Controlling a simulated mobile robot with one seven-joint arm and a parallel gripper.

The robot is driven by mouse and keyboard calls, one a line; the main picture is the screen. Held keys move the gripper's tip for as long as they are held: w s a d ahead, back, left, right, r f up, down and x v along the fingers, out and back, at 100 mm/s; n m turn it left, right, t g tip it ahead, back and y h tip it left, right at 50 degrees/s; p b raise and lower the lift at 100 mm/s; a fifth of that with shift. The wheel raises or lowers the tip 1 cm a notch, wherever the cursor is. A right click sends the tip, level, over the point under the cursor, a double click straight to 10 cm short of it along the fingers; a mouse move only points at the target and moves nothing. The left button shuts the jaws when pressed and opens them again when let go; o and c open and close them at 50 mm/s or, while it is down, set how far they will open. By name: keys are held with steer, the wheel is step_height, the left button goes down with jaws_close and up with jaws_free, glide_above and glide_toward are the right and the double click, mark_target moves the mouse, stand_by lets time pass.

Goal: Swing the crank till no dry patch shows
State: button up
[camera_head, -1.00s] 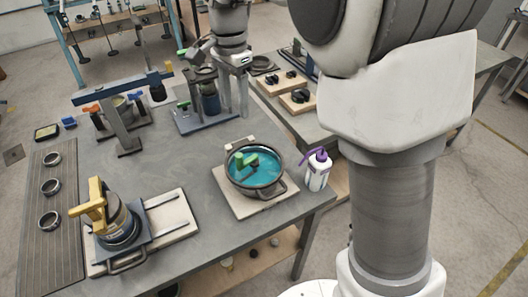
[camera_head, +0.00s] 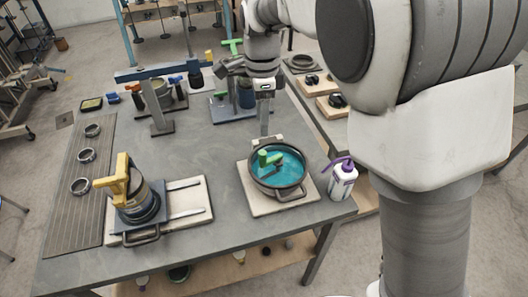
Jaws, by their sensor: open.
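A dark round pan (camera_head: 301,181) holds teal liquid and sits on a pale square board at the table's front right. A crank with a green handle (camera_head: 270,158) stands in the pan, left of its middle. The liquid's surface looks mostly even teal; the view is too small to tell if any dry patch shows. My gripper (camera_head: 266,131) points down just behind the pan, open and empty, apart from the crank. The fingers are seen nearly edge-on, so the gap between them is hard to see.
A white bottle with a purple spout (camera_head: 343,180) stands right of the pan. A yellow-handled device (camera_head: 117,182) sits on a board at left. Several rings lie on a ribbed mat (camera_head: 67,208). Fixtures stand behind, including a blue-beamed frame (camera_head: 158,72). The table's middle is clear.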

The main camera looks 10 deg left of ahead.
mark_target(263, 152)
step_height(263, 152, down, 12)
steer(key=shift+r, duration=0.1)
stand_by(0.4)
jaws_close()
